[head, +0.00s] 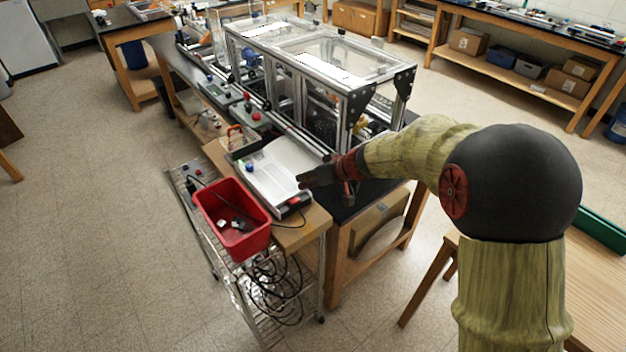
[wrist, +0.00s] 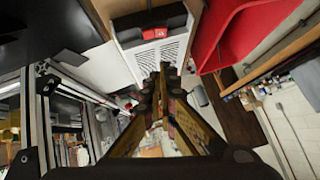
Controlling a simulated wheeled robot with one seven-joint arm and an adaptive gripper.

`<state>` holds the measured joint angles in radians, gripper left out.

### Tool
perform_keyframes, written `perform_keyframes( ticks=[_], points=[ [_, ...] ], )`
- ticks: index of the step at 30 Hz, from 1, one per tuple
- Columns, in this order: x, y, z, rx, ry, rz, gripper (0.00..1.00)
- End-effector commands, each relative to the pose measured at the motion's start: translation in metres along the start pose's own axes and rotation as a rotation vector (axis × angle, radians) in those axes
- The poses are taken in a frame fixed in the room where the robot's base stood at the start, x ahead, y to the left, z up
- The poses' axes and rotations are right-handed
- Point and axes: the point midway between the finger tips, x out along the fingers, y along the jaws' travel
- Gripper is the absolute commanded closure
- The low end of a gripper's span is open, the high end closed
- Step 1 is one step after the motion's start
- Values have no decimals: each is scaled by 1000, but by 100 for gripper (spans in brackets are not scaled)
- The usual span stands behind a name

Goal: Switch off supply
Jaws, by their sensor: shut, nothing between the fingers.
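The supply is a flat, pale box (head: 272,177) on the wooden-topped cart, with a dark front end. A red switch (head: 294,201) sits on that end. In the wrist view the supply (wrist: 157,58) shows a vented pale face and a dark end, with the red switch (wrist: 154,33) near the top middle. My gripper (head: 302,181) is over the right edge of the supply, close to the switch end. Its fingers (wrist: 163,70) are shut and empty, and their tips overlap the vented face in the wrist view. I cannot tell whether they touch it, or the switch position.
A clear-panelled extrusion frame (head: 320,60) stands behind on the dark bench. Cables (head: 275,285) hang on the wire shelf below. Floor at left is clear.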

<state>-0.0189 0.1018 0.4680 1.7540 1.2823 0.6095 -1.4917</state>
Motion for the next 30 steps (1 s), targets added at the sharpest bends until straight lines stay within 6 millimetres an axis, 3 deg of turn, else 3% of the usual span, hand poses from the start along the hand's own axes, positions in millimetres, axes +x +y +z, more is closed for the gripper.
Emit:
perform_keyframes(
  ticks=[4,10,30],
  points=[
    [31,0,1,0,-3,-1,100],
    [51,0,20,2,-1,1,100],
    [61,0,30,-10,0,8,100]
  ],
)
